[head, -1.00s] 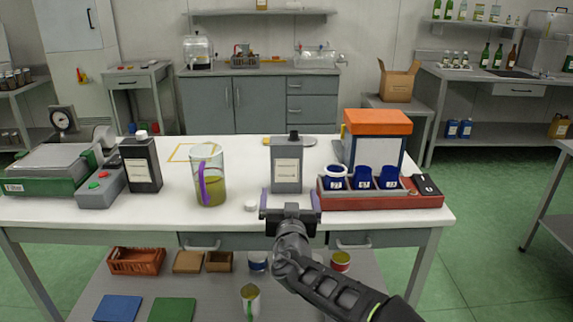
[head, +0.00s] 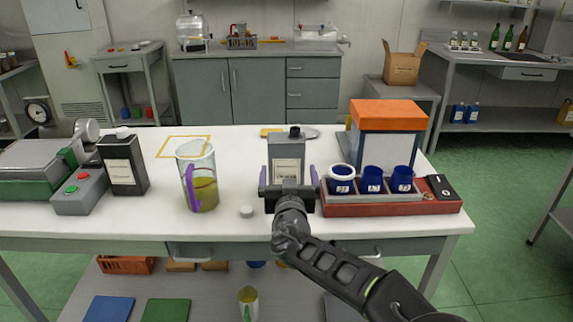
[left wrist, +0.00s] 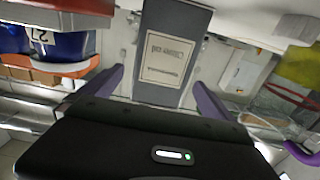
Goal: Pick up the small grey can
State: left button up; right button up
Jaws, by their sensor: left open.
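The small grey can (head: 287,158), with a black cap and pale label, stands upright on the white table. My left gripper (head: 288,180) is open in front of it, one purple finger on each side of the can's lower part. In the left wrist view the can (left wrist: 176,50) shows between the two open fingers (left wrist: 158,78), its label facing the camera. I cannot tell whether either finger touches it. The gripper hides the can's base in the head view. My right gripper is not in view.
Close right of the can is a red tray (head: 395,207) with blue cups (head: 372,180). A small white cap (head: 246,211) lies at front left, beside a jug (head: 198,180) of yellow-green liquid. A black can (head: 123,165) stands farther left. A flat yellow-and-grey item (head: 270,132) lies behind.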

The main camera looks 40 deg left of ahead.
aim_at(287, 165)
pick_arm(q)
jog(key=shift+x, duration=1.3)
jog(key=shift+s, duration=0.1)
jog(key=shift+w+a, duration=0.25)
jog(key=p+x, duration=0.1)
jog(key=x, duration=0.3)
jog(key=shift+w+a+f, duration=0.1)
jog(key=shift+w+a, duration=0.05)
jog(key=shift+a, duration=0.1)
jog(key=shift+c, duration=0.3)
jog(key=c, duration=1.8)
jog(key=shift+o, duration=0.2)
jog(key=shift+r, duration=0.25)
